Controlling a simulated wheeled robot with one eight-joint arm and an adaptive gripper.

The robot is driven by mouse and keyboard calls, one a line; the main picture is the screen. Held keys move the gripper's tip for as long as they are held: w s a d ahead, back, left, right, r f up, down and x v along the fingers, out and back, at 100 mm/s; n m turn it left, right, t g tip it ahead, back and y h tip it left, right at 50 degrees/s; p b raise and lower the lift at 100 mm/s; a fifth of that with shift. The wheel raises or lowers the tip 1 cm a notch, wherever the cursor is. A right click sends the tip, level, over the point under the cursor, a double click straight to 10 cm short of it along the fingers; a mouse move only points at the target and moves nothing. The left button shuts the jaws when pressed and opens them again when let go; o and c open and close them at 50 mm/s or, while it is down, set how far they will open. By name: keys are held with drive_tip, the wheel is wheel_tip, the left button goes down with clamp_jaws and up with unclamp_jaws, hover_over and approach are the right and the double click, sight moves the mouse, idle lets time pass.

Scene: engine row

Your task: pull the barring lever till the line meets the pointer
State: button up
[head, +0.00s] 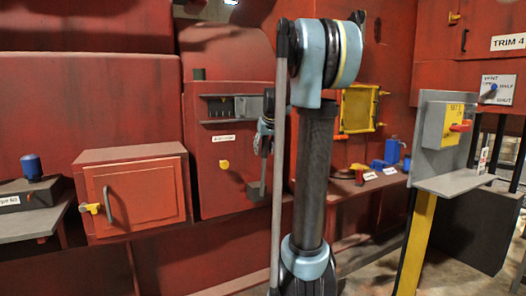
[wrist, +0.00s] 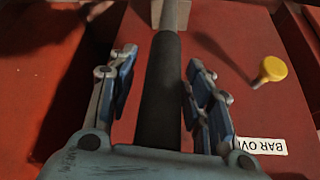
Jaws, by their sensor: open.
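The barring lever is a grey rod with a black grip (wrist: 163,95). In the wrist view it runs up the middle between my fingers to a pale block (wrist: 171,12). My gripper (wrist: 160,68) is open around the grip, with a gap on both sides. In the head view, my gripper (head: 265,132) is partly hidden behind my arm, in front of the red panel. The lever (head: 263,175) shows below it, above a grey block (head: 257,190). I cannot make out the line or the pointer.
A yellow knob (wrist: 273,69) and an upside-down label starting "BAR OV" (wrist: 262,146) are beside the lever. A dark recess (head: 235,108) lies above the label. A red box with a door (head: 135,195) stands left; a grey stand with a yellow post (head: 416,240) stands right.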

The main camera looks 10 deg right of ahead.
drive_tip(key=a+v, duration=0.1)
drive_tip(key=v, duration=1)
drive_tip(key=shift+d+r, duration=0.25)
drive_tip(key=shift+d, duration=0.25)
drive_tip(key=shift+s, duration=0.15)
